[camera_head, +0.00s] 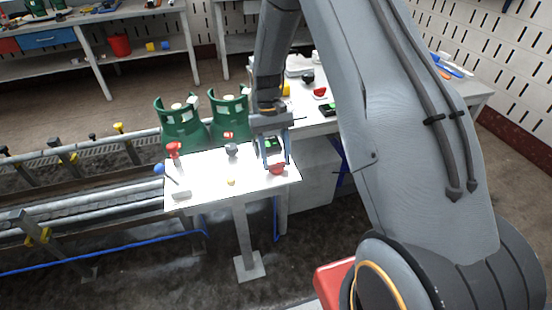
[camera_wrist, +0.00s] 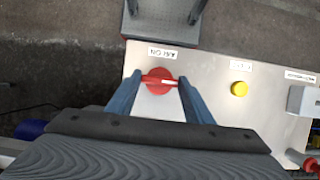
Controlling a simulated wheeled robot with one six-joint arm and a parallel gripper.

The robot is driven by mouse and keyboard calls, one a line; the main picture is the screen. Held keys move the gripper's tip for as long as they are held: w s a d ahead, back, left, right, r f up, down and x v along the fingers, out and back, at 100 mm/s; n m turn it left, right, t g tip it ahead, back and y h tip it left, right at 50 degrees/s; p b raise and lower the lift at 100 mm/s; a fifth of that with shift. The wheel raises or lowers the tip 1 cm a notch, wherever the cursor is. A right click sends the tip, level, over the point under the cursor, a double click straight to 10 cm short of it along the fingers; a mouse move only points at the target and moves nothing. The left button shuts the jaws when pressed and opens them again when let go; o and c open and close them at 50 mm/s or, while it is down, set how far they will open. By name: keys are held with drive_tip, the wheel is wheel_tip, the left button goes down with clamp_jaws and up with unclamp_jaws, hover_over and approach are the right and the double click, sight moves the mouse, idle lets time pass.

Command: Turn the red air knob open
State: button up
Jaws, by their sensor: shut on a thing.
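The red air knob (camera_wrist: 158,81) shows in the wrist view on the pale panel, below a small label. It is a round red knob with a raised grip bar lying roughly crosswise in the picture. My gripper (camera_wrist: 157,84) has its two blue-grey fingers at either end of the bar and is shut on it. In the head view the red knob (camera_head: 277,169) sits at the right end of the white panel, with my gripper (camera_head: 273,162) reaching down over it. The fingers partly hide the knob there.
A cluttered table is at the back right.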

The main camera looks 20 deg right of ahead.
idle(0.5)
drive_tip(key=o, duration=1)
drive_tip(key=shift+o, duration=0.2)
drive_tip(key=b+v, duration=0.2)
drive_tip(key=v, duration=0.6)
drive_tip(key=s+r+t, duration=0.2)
drive_tip(key=s, duration=0.8)
drive_tip(key=s+r+t, duration=0.2)
drive_tip(key=s+t, duration=0.1)
drive_tip(key=s, duration=0.8)
drive_tip(key=shift+s+r, duration=0.25)
drive_tip(key=shift+r, duration=0.15)
